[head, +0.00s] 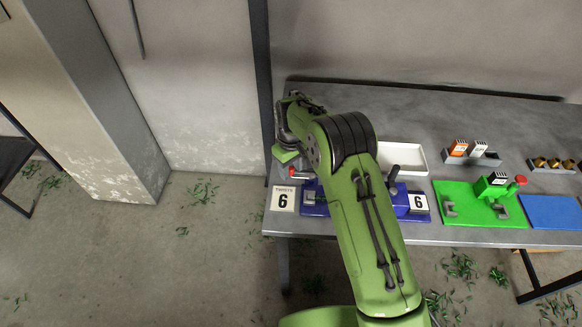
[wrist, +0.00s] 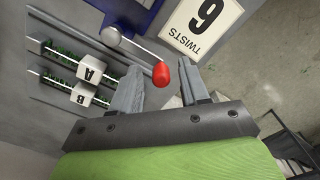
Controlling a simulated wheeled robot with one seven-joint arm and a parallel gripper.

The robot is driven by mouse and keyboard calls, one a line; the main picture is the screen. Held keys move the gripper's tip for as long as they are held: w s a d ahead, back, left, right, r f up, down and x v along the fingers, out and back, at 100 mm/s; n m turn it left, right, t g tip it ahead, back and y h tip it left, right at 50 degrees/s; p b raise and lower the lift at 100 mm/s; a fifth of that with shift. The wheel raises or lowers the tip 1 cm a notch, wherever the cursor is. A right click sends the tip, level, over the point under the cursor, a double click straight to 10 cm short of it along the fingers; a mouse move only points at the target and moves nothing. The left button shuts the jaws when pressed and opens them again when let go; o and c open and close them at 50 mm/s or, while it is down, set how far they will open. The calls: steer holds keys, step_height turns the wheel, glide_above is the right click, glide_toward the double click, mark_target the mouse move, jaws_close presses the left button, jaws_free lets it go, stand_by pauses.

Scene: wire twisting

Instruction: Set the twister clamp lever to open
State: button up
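The blue twister base (head: 313,208) sits at the bench's left end, mostly hidden behind my arm. Its lever, a thin metal rod with a red knob (wrist: 161,74), runs from a round grey pivot (wrist: 111,36) beside the blue surface in the wrist view. My gripper (wrist: 160,68) is open, with the red knob between its two fingertips and a gap visible on each side. In the head view my gripper (head: 288,158) is over the bench's left end, its fingers largely hidden. A "TWISTS 6" card (head: 283,198) lies beside the base; it also shows in the wrist view (wrist: 203,25).
A white tray (head: 402,158), a black-knobbed handle (head: 392,177), a green board (head: 455,190) with a clamp and a blue mat (head: 550,211) are to the right on the bench.

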mark_target(291, 168)
step_height(291, 168, up, 16)
steer(key=p, duration=0.2)
steer(key=shift+f, duration=0.15)
